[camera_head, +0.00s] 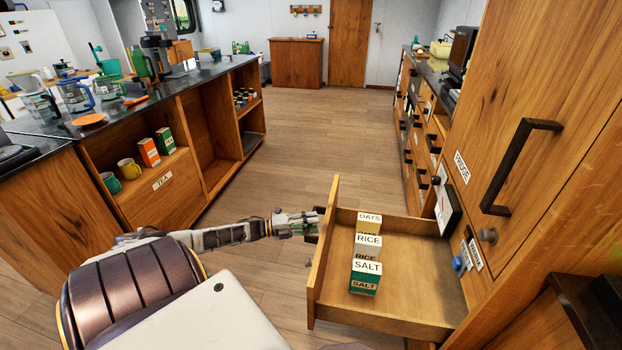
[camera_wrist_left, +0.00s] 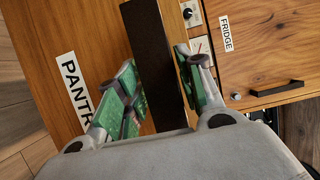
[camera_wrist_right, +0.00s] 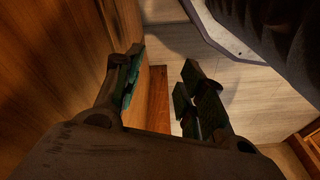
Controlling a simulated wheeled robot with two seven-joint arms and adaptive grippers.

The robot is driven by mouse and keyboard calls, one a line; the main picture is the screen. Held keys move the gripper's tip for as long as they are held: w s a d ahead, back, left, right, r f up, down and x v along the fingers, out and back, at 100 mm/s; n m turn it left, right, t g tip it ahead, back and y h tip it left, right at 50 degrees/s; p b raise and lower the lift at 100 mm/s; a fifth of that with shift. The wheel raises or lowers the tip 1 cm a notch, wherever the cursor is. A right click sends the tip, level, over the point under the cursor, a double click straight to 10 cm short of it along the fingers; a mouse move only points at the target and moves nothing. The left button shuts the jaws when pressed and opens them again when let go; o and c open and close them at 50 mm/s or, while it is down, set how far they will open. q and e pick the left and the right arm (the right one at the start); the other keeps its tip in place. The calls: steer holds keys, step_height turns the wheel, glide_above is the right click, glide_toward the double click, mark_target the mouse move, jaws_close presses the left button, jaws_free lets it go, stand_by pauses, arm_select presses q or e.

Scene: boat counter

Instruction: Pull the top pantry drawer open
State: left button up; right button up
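The wooden pantry drawer (camera_head: 400,262) is pulled well out from the cabinet on the right in the head view. Boxes labelled OATS (camera_head: 369,219), RICE (camera_head: 368,241) and SALT (camera_head: 366,268) stand in a row inside it. My left gripper (camera_head: 312,224) is at the outer side of the drawer front. In the left wrist view the dark bar handle (camera_wrist_left: 153,50) lies between the left fingers, which appear closed on it, beside the partly hidden PANTRY label (camera_wrist_left: 75,88). My right gripper (camera_wrist_right: 163,90) is open and empty; the head view does not show it.
The fridge door (camera_head: 545,110) with its dark handle stands above and right of the drawer. A shelved counter (camera_head: 160,195) with mugs and boxes is on the left. The wooden floor between the counters is clear.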

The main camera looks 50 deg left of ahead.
arm_select(q)
steer(key=shift+o, duration=1)
steer(key=shift+s+a, duration=0.1)
steer(key=shift+s, duration=0.05)
steer(key=v, duration=1.1)
steer(key=shift+s+a, duration=0.2)
steer(key=shift+s, duration=0.05)
